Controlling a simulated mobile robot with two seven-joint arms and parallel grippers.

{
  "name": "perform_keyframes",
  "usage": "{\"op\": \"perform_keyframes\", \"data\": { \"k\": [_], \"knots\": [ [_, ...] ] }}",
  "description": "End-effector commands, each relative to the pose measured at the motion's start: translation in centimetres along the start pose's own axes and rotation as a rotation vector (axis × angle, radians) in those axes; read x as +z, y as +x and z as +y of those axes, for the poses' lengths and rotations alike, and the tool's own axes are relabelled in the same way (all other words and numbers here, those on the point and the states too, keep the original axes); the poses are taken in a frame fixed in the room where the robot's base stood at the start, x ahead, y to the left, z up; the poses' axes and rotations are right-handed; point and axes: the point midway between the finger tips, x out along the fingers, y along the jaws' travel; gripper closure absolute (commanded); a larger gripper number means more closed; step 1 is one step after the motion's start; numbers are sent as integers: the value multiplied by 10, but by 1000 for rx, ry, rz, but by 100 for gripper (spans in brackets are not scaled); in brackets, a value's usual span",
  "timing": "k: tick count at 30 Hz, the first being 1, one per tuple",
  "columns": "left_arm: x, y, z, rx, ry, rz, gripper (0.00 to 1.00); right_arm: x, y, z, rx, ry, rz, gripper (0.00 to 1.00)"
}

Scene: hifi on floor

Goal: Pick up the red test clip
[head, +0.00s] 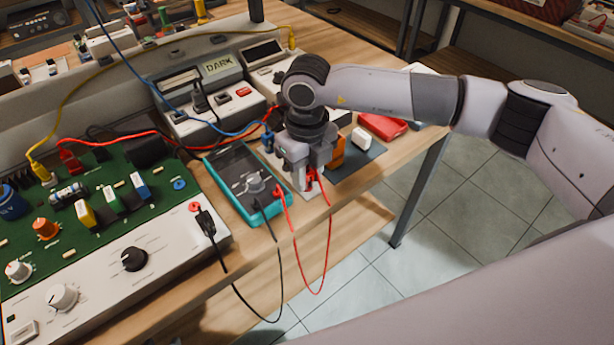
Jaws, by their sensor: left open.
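The red test clip (311,176) is at the fingertips of my right gripper (306,182), above the front edge of the bench beside the multimeter. The fingers partly cover the clip, and I cannot tell whether they are shut on it. A red lead (328,240) loops from the clip down past the bench edge and back up to the teal-edged multimeter (233,172). My right arm reaches in from the right. My left gripper is not in view.
A green circuit board (108,222) and a white knob panel (95,285) fill the left. A black lead (281,285) hangs off the front edge. A box marked DARK (220,67) stands behind. A red box (383,125) and a white block (361,137) lie right of the gripper.

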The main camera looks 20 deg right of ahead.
Motion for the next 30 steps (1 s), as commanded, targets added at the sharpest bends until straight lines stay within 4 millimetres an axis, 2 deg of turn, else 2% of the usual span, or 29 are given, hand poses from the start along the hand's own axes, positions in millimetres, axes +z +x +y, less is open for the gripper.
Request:
{"op": "perform_keyframes", "data": {
  "k": [10, 16, 20, 30],
  "knots": [
    [0, 0, 0, 0, 0, 0, 57, 0, -2, 0, 0, 0, -1, 93],
    [1, 1, 0, 0, 0, 0, 57, 1, -17, 0, -1, 0, -4, 93],
    [2, 2, 0, 0, 0, 0, 57, 2, -41, 0, 0, 0, -7, 93],
    [7, 5, 0, 0, 0, 0, 57, 1, -138, 0, 0, -1, -6, 93]
  ]
}}
